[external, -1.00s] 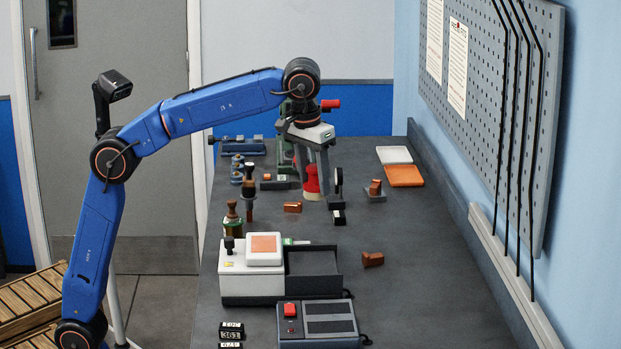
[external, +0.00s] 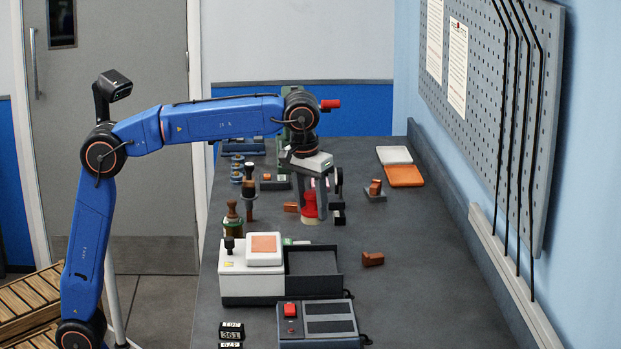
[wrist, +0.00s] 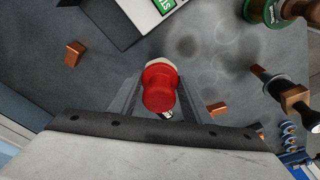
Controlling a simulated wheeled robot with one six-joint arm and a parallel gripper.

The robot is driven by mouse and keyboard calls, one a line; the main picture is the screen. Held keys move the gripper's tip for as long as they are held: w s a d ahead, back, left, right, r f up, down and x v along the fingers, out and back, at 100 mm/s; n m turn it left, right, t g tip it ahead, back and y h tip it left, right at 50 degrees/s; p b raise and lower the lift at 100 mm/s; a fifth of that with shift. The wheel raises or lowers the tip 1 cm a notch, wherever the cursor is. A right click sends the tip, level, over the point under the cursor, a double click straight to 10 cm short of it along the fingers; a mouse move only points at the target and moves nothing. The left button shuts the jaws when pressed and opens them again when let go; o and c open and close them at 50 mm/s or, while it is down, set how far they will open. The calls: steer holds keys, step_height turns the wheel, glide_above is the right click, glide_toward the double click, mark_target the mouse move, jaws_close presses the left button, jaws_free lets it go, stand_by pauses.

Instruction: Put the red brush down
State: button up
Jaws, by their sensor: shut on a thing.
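The red brush (external: 310,207) has a rounded red handle and stands upright between the fingers of my gripper (external: 312,200). My gripper points down and is shut on the brush. The brush's lower end is at or very near the dark bench top (external: 420,260); I cannot tell whether it touches. In the wrist view the brush (wrist: 160,88) is seen from above between the two grey fingers, with a pale rim showing behind the red handle.
A white machine with an orange pad (external: 264,247) stands in front of the brush. Copper blocks lie to the left (external: 291,207) and right (external: 373,259). Brown-handled tools (external: 233,215) stand at left. An orange tray (external: 404,176) is at the back right. The bench's right side is mostly clear.

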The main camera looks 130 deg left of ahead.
mark_target(308, 195)
steer(key=shift+f, duration=3.05)
steer(key=o, duration=1.1)
steer(key=shift+f, duration=0.1)
steer(key=r, duration=0.3)
steer(key=d+r, duration=0.1)
steer(key=r, duration=0.7)
steer(key=shift+d+r, duration=0.25)
steer(key=shift+d, duration=0.1)
steer(key=shift+d+r, duration=0.1)
steer(key=shift+r, duration=0.25)
steer(key=c, duration=0.3)
